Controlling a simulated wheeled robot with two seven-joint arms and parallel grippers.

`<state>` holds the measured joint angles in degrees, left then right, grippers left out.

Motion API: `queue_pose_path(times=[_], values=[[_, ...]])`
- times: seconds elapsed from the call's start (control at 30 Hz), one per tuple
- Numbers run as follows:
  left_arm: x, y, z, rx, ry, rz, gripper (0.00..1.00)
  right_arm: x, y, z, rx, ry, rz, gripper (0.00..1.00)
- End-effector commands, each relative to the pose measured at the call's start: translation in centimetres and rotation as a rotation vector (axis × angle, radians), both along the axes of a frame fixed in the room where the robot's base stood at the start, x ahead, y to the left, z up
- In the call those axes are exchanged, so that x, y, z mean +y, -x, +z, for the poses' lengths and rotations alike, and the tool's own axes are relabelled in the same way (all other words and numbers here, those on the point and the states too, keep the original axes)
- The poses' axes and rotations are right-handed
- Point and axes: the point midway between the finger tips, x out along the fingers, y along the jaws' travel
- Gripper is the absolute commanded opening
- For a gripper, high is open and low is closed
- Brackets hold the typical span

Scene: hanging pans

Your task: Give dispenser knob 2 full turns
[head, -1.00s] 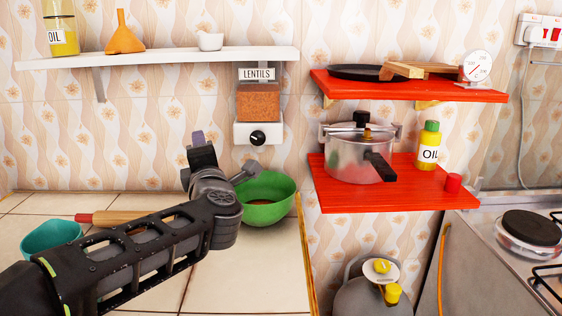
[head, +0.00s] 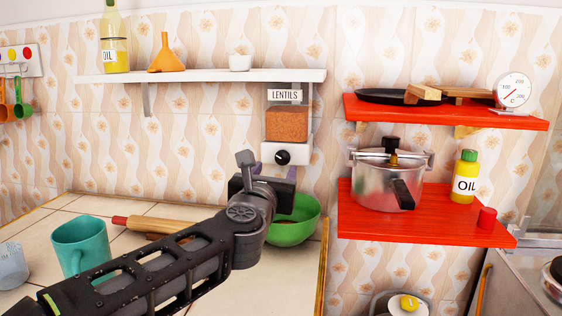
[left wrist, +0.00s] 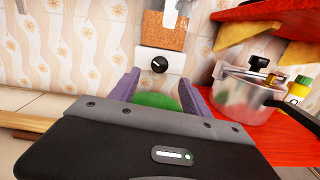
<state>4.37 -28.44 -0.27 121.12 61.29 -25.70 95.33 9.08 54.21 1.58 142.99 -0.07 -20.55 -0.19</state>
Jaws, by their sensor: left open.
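The lentil dispenser (head: 287,124) hangs on the wall under the white shelf, with a "LENTILS" label and brown lentils inside. Its black knob (head: 283,157) is on the white lower box, and the knob also shows in the left wrist view (left wrist: 159,64) with a pale mark running diagonally. My left gripper (head: 270,172) is just below and in front of the knob, its purple fingers mostly hidden by the wrist. In the left wrist view the fingers (left wrist: 160,85) are apart and empty, with the knob beyond and between them. A green bowl (head: 296,222) stands below the dispenser. My right gripper is not seen.
A red shelf (head: 430,222) at the right holds a pressure cooker (head: 388,182) and an oil bottle (head: 465,178). A rolling pin (head: 165,226) and teal mug (head: 82,243) are on the tiled counter.

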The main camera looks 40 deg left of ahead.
Motion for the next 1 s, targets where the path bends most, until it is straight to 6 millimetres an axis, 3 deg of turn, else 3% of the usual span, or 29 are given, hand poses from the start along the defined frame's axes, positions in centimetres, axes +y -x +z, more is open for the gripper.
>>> queue_pose_path(times=[0.23,0.63,1.0], values=[[0.7,-1.3,-0.1,0.002,0.000,0.001,0.55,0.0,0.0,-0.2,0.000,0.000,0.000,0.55],[3.4,-6.3,-0.1,0.003,-0.001,0.000,0.55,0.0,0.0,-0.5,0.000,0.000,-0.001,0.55],[3.8,-6.8,0.0,0.001,-0.002,0.001,0.55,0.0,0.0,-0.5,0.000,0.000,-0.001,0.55]])
